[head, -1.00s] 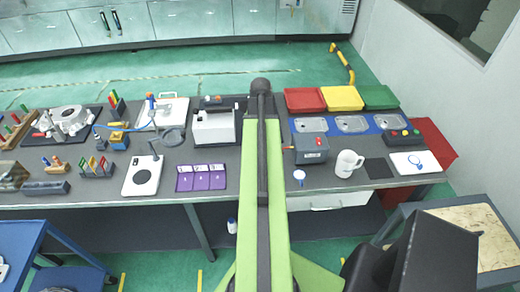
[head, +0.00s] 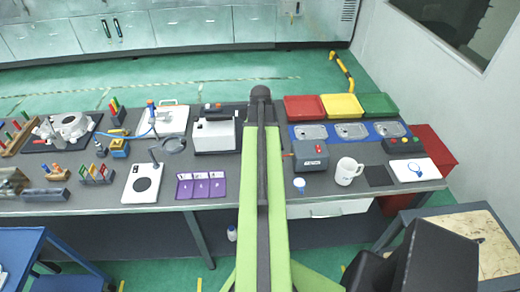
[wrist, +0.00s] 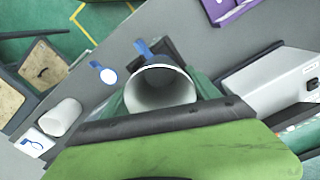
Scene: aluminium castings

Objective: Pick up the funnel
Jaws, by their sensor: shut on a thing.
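The funnel (wrist: 160,90) shows large and close in the wrist view, a pale grey-white cone with its wide round mouth facing the camera. The funnel appears above the bench. In the head view my column and arm hide the gripper and the funnel.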

